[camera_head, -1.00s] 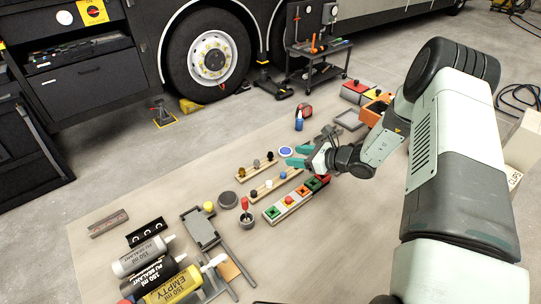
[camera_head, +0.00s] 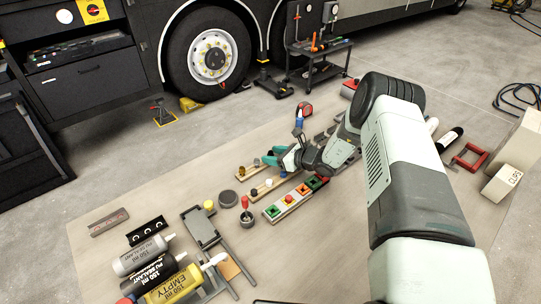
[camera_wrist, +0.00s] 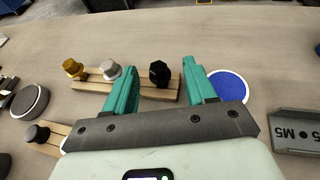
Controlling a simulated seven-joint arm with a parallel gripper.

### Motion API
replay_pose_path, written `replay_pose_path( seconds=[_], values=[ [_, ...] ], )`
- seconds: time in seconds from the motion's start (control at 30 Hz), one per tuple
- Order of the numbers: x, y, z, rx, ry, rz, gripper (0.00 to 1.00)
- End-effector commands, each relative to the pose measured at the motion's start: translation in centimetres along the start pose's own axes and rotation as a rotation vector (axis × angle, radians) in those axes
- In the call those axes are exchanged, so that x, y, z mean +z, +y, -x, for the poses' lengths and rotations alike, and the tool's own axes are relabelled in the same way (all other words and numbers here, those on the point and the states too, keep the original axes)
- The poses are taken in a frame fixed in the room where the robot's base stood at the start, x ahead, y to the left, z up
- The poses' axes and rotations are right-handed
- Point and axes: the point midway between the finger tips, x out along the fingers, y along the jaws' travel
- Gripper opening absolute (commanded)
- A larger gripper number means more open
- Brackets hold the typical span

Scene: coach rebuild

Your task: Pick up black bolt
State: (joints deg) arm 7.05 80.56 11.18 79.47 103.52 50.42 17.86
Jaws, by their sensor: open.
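A black bolt (camera_wrist: 158,73) with a knobbed head stands upright at the right end of a wooden rack (camera_wrist: 150,92) in the wrist view. A silver bolt (camera_wrist: 110,70) and a brass bolt (camera_wrist: 73,68) stand to its left on the same rack. My gripper (camera_wrist: 161,72) is open, with its two teal fingers apart. In the wrist picture the black bolt shows between the fingers, with no visible grip on it. In the head view my gripper (camera_head: 270,155) is over the right end of that rack and hides the black bolt.
A second wooden rack (camera_wrist: 52,142) carries another dark bolt (camera_wrist: 37,133). A blue disc (camera_wrist: 228,85) lies just right of the right finger. A grey bracket marked M5 (camera_wrist: 300,130) and a dark round disc (camera_wrist: 30,100) lie further out. A coloured block strip (camera_head: 290,203) is nearby.

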Motion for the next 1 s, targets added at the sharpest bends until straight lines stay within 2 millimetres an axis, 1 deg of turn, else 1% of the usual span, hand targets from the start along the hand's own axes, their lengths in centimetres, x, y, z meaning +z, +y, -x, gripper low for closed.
replay_pose_path(
  seconds=[0.2, 0.27, 0.5, 0.57, 0.6, 0.87, 0.97, 1.0],
  values=[
    [0.0, 0.0, -0.1, 0.000, 0.000, -0.001, 0.56],
    [0.0, 0.0, -0.1, 0.000, 0.000, 0.000, 0.48],
    [0.0, 0.0, -0.1, 0.000, 0.000, 0.000, 0.11],
    [0.0, 0.0, -0.1, 0.001, 0.000, 0.000, 0.02],
    [0.0, 0.0, -0.1, 0.000, 0.000, 0.000, 0.00],
    [0.3, 0.0, 0.0, 0.000, -0.001, 0.001, 0.00],
    [1.2, -0.1, 0.4, -0.001, -0.001, 0.001, 0.00],
    [1.9, -0.1, 0.7, -0.001, -0.003, 0.002, 0.00]
  ],
)
